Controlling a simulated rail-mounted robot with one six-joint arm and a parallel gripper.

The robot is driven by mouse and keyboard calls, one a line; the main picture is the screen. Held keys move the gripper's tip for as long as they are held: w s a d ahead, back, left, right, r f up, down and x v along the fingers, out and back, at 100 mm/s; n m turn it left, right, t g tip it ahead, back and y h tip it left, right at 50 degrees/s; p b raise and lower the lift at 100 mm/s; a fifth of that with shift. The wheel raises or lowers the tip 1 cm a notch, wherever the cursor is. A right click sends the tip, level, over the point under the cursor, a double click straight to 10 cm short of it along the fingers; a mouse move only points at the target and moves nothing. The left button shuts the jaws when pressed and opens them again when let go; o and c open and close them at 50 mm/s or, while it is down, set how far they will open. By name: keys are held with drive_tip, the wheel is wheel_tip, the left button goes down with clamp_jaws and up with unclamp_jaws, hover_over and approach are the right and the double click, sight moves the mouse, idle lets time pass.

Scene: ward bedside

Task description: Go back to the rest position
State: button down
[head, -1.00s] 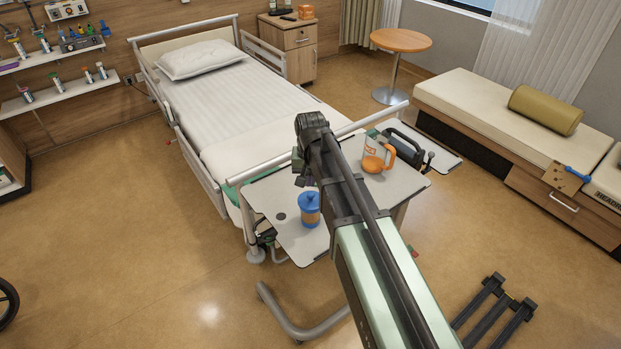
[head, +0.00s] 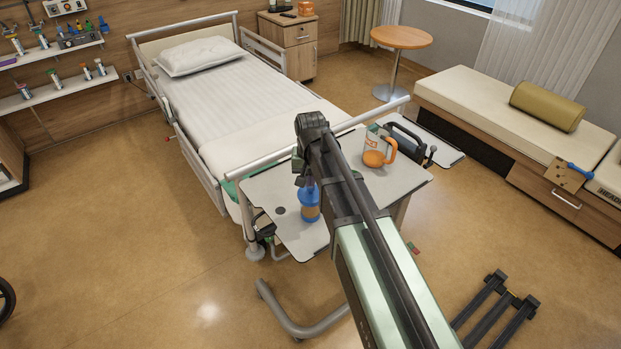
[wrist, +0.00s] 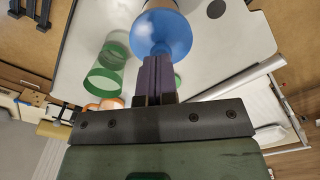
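My gripper (head: 303,183) is over the overbed table (head: 283,243), at the upper part of a blue-lidded cup (head: 310,207). In the wrist view my two purple fingers (wrist: 158,62) lie side by side with no clear gap. Their tips are close to the cup's blue lid (wrist: 160,33). I cannot tell if they touch it. The cup stands on the table. In the head view my arm covers part of the table and the gripper hides the cup's top.
An orange-handled jug (head: 376,152) and a dark case (head: 405,136) stand towards the table's right. A green see-through beaker (wrist: 106,70) shows in the wrist view. The bed (head: 215,105) and its foot rail (head: 365,124) are behind the table. Floor is open at left.

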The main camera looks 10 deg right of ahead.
drive_tip(key=shift+f+b, duration=0.75)
drive_tip(key=shift+f, duration=0.15)
drive_tip(key=shift+r, duration=0.15)
drive_tip(key=shift+r, duration=0.1)
wheel_tip(320, 180, up, 7)
drive_tip(key=p, duration=0.7)
drive_tip(key=shift+s, duration=0.1)
drive_tip(key=s+n, duration=0.3)
drive_tip(key=s, duration=1.3)
drive_tip(key=shift+s+d, duration=0.15)
drive_tip(key=shift+s, duration=0.15)
